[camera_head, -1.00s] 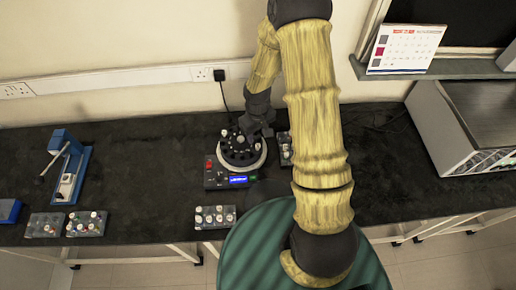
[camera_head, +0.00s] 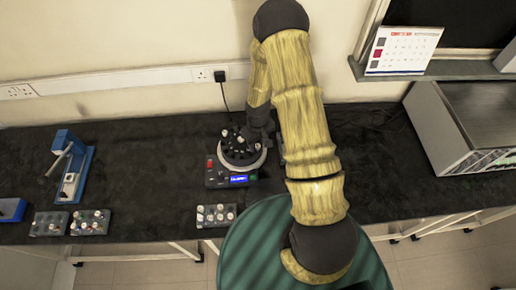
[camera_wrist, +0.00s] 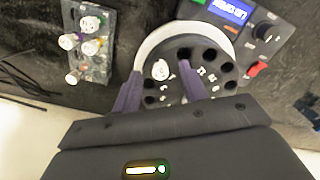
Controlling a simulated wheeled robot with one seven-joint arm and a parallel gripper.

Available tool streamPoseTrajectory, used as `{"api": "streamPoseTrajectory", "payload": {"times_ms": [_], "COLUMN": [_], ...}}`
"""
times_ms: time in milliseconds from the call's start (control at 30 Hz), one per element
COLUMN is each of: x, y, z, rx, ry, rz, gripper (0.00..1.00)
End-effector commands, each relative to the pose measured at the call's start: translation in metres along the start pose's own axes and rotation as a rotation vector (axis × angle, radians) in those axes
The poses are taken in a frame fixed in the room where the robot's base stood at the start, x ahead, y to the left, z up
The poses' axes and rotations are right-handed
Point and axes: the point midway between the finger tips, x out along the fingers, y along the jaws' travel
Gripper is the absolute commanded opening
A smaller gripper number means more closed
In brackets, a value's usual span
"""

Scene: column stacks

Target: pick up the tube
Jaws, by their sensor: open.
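A white-capped tube (camera_wrist: 160,69) stands in a hole of the dark round rotor (camera_wrist: 211,88) of a benchtop centrifuge with a pale rim. My gripper (camera_wrist: 159,76) is open, with one purple-grey finger on each side of the tube in the wrist view; I cannot tell whether either finger touches it. In the head view the centrifuge (camera_head: 216,178) stands on the black bench, with my wrist over its right side. The fingertips are hard to make out there.
A rack (camera_wrist: 97,62) with several capped tubes lies left of the centrifuge in the wrist view. In the head view, another rack (camera_head: 216,215) stands before the centrifuge, two more (camera_head: 89,222) at left. A blue press (camera_head: 74,165) stands behind those. A grey box (camera_head: 470,125) is at right.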

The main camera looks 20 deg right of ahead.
Motion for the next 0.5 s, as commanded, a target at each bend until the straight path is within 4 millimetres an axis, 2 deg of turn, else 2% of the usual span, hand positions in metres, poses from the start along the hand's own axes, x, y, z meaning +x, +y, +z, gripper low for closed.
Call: {"api": "streamPoseTrajectory", "payload": {"times_ms": [267,500], "x": [-0.0002,-0.0003], "y": [0.0000,0.0000], "z": [0.0000,0.0000], "rx": [0.000,0.000], "ry": [0.000,0.000], "rz": [0.000,0.000], "gripper": [0.43,0.00]}}
